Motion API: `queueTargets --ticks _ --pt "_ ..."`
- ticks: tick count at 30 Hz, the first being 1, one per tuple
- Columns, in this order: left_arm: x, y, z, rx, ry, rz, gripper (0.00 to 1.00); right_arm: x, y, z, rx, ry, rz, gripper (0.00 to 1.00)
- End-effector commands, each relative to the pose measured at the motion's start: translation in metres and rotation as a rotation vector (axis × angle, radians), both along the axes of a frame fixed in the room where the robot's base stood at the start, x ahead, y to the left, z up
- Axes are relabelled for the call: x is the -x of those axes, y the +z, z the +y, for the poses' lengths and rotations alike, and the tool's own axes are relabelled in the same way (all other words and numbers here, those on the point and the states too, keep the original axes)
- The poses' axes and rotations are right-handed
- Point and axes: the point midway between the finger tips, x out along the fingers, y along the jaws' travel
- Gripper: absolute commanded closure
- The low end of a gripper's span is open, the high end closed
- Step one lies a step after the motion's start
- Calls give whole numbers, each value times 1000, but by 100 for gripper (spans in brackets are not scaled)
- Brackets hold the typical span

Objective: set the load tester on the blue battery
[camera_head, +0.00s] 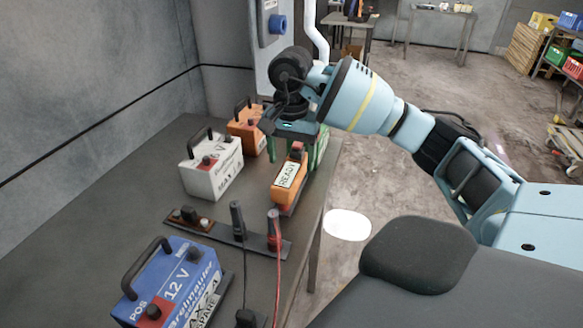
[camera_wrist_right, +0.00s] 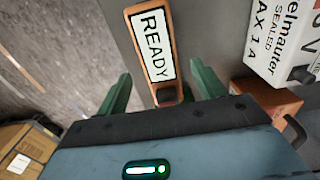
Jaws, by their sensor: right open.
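An orange device with a white READY label (camera_head: 288,183), which looks like the load tester, stands near the right edge of the grey bench. My right gripper (camera_head: 298,150) is over its far end, with the fingers apart. In the right wrist view the READY device (camera_wrist_right: 152,42) lies between the two green fingers of my right gripper (camera_wrist_right: 160,76), with a gap on each side. The blue 12 V battery (camera_head: 178,284) stands at the near left of the bench, its top bare apart from a black handle and terminals. My left gripper is out of view.
A white battery (camera_head: 212,168) and an orange battery (camera_head: 245,130) stand left of the device. A dark strip (camera_head: 225,232) with upright black and red clamps (camera_head: 274,232) and a red cable lies between the device and the blue battery. The bench's right edge is close.

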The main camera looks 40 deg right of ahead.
Motion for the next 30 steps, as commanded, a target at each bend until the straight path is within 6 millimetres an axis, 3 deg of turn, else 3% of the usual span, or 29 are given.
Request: queueTargets --ticks 6,15,30 --pt "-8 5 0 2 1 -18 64 0 -24 0 1 0 0 31" --pt "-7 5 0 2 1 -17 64 -1 -28 0 0 1 -2 32" --pt "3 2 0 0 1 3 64 -1 -28 0 0 0 -2 98"
